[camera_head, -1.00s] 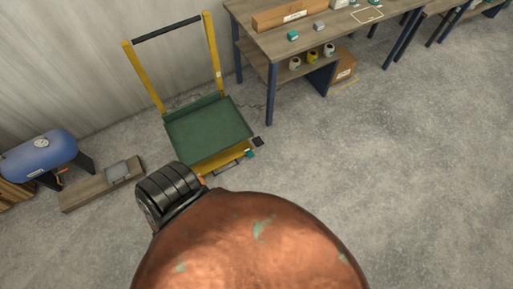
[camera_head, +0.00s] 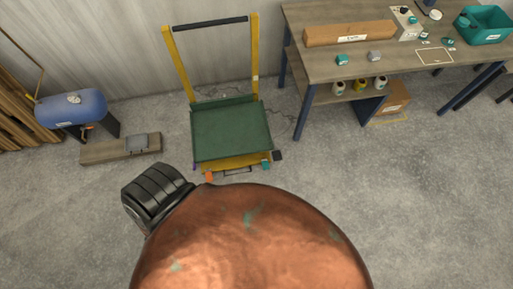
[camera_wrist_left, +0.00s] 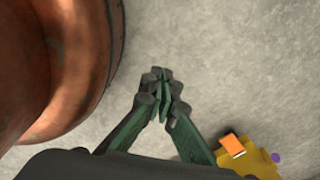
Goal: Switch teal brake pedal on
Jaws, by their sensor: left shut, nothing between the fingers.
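The cart has a green platform (camera_head: 231,130) and a yellow frame with an upright handle. A small teal pedal (camera_head: 266,165) sits at the front right of its base, beside a black one (camera_head: 277,156). An orange pedal (camera_head: 209,176) and a purple one (camera_head: 195,166) are at the front left. In the left wrist view the orange pedal (camera_wrist_left: 232,146) and purple pedal (camera_wrist_left: 276,157) show at bottom right; the teal pedal is not visible there. My left gripper (camera_wrist_left: 162,78) is shut and empty, apart from the cart. My right gripper is not in view.
A workbench (camera_head: 400,62) with a teal bin (camera_head: 483,25) and small items stands at the back right. A blue tank (camera_head: 72,107) and a low plank (camera_head: 105,150) are left. Floor right of the cart is clear. My own body hides the bottom middle.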

